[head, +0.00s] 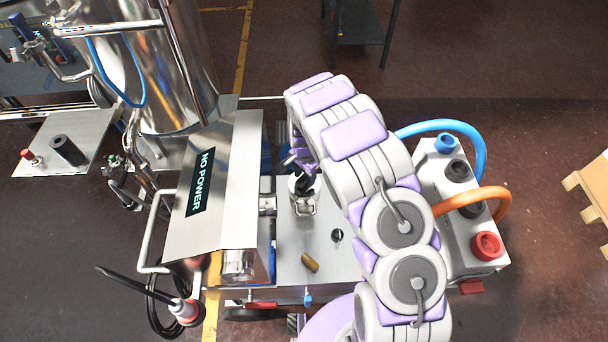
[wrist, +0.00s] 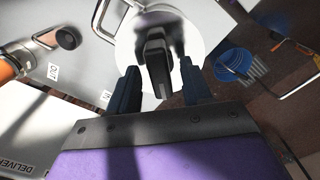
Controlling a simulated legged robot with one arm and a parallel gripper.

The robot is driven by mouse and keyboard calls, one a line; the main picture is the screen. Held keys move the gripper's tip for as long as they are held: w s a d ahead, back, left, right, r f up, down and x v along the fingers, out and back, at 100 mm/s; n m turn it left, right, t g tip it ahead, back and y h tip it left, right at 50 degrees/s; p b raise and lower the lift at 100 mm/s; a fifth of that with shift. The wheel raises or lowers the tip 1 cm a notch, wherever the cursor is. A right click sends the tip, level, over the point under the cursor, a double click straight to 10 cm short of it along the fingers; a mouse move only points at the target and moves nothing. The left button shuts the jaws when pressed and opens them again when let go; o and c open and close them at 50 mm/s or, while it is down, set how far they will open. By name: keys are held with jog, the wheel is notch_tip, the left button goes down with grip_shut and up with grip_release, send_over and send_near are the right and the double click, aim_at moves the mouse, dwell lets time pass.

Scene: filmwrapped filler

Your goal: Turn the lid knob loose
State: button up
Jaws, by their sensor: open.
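The lid knob is a black upright grip (wrist: 155,58) on a round pale metal lid (wrist: 188,22) in the wrist view. In the head view the dark knob (head: 304,184) shows on a small metal vessel (head: 303,201) on the steel worktop, partly covered by my arm. My gripper (wrist: 158,85) is open, with one dark finger on each side of the knob's near end. In the wrist view a small gap shows on either side of the knob, so the fingers look apart from it. In the head view my gripper (head: 297,165) is small and its fingers are hard to make out.
A steel cover marked NO POWER (head: 205,180) stands left of the vessel. A brass piece (head: 310,262) and a dark round fitting (head: 337,235) are on the worktop nearer me. A box with blue and orange hoses (head: 460,230) stands right. A metal handle (wrist: 108,20) rises beside the lid.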

jog(key=shift+d, duration=0.1)
jog(key=shift+c, duration=0.5)
jog(key=shift+a, duration=0.3)
jog(key=c, duration=0.6)
grip_shut()
jog(key=shift+d, duration=0.1)
